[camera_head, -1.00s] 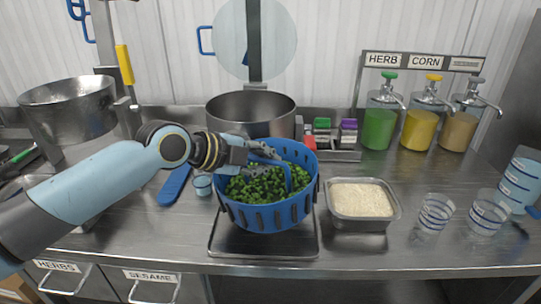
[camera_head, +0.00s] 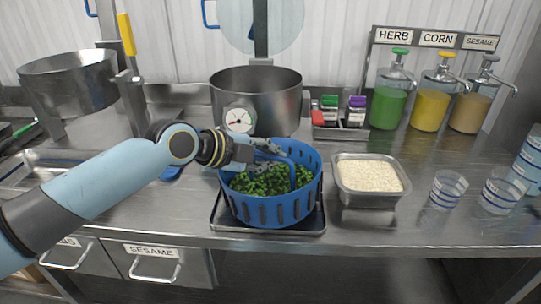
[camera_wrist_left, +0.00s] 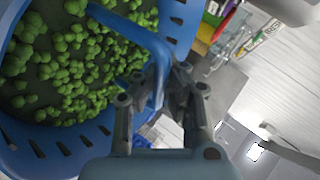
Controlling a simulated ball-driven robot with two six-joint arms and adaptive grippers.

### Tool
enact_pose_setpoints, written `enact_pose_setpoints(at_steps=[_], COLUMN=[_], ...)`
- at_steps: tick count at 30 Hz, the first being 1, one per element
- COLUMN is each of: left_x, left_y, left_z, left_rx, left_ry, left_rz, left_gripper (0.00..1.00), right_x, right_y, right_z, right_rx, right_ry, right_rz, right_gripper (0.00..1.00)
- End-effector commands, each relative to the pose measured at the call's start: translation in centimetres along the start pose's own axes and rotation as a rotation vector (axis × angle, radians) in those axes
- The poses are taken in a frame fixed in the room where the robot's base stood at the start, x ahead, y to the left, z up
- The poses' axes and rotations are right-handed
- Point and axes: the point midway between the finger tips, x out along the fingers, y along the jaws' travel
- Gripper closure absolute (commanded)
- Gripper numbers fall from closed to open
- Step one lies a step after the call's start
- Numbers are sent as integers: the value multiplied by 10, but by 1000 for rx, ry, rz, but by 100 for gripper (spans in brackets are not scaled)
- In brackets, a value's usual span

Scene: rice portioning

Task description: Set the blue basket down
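The blue basket (camera_head: 270,211) holds many green florets (camera_head: 262,181) and stands upright at the metal tray (camera_head: 313,227) on the counter. Its base covers most of the tray; whether it fully touches the tray I cannot tell. My left gripper (camera_head: 277,151) is at the basket's top, with its fingers closed around the blue handle. In the left wrist view the gripper (camera_wrist_left: 162,88) has the handle (camera_wrist_left: 140,40) between its fingers, with the florets beside it. My right gripper is not in view.
A rice pan (camera_head: 369,193) stands close to the basket's right, with clear striped cups (camera_head: 447,190) beyond. A large pot (camera_head: 257,96) and a round dial (camera_head: 239,121) are behind. Pump dispensers (camera_head: 428,104) stand at the back right. The counter's front edge is close.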

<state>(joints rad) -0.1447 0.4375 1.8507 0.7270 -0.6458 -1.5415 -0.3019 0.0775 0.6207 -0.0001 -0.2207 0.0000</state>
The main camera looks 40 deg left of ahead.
Motion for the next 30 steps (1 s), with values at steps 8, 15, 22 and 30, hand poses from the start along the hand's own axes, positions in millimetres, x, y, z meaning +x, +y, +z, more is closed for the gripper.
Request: enact_pose_setpoints(at_steps=[8, 15, 22, 30], left_x=[1, 1, 1, -6], left_y=[-1, 0, 1, 4], left_z=[0, 0, 0, 2], left_rx=[1, 1, 0, 2], left_ry=[2, 2, 1, -3], left_rz=[-5, -5, -3, 3], left_gripper=[100, 84, 67, 67], right_x=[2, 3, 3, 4], right_y=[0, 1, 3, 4], right_z=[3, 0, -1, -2], right_rx=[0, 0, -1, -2], right_ry=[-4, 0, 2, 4], right_rz=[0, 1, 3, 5], right_gripper=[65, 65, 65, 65])
